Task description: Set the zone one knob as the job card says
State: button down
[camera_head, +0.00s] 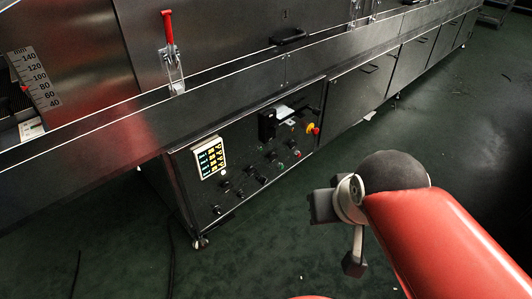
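The dark control panel (235,210) is on the front of the dryer's lower cabinet. Several small black knobs (248,171) sit in rows on it; their labels and pointer positions are too small to read, so I cannot tell which is zone one. A lit display (209,158) with green and yellow figures is at the panel's left. A white card (32,129) lies at the left edge below a scale; I cannot tell whether it is the job card. My gripper (338,237) is open and empty, with its fingers spread, right of and below the panel, over the floor and apart from the knobs.
A red and yellow emergency button (313,129) and a black box with pale paper (283,113) are at the panel's upper right. A red-handled clamp (170,50) stands on the ledge above. The green floor (260,250) before the panel is mostly clear, with a dark cable at left.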

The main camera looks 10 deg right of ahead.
aim_at(227, 185)
jog(key=j+z, duration=0.7)
jog(key=k+j+z, duration=0.1)
jog(key=j+z, duration=0.2)
